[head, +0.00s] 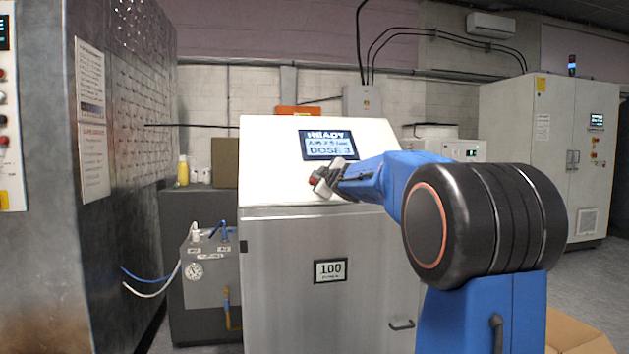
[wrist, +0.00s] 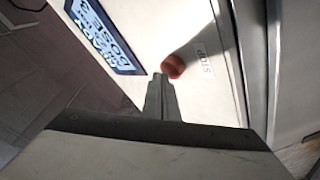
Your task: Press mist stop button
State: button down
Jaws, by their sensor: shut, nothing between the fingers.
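The red stop button (wrist: 174,67) sits on the white sloped panel of the washer, beside a small label reading "STOP" in the wrist view. My gripper (wrist: 161,80) is shut and empty, its fingertips right at the edge of the button; I cannot tell whether they touch it. In the head view my gripper (head: 318,182) is at the panel below the display, with a bit of red (head: 312,181) showing at its tip. The display (head: 329,145) reads "READY" and "DOSE 3", and it also shows in the wrist view (wrist: 100,35).
The washer's metal front (head: 290,290) carries a "100" plate (head: 330,270) and a handle (head: 401,325). A grey cabinet (head: 120,150) stands at left, with hoses and a gauge unit (head: 207,265) between. A white cabinet (head: 545,150) stands at back right.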

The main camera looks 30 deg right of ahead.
jog(key=shift+w+f, duration=0.3)
jog(key=shift+f, duration=0.05)
dwell(1.0)
jog(key=shift+s+a+r, duration=0.1)
jog(key=shift+s+r, duration=0.5)
jog(key=shift+r, duration=0.05)
jog(key=s+r, duration=0.1)
jog(key=s+a+r, duration=0.1)
jog(key=s+r, duration=0.1)
jog(key=shift+s+r, duration=0.2)
jog(key=shift+r, duration=0.05)
dwell(0.5)
dwell(0.7)
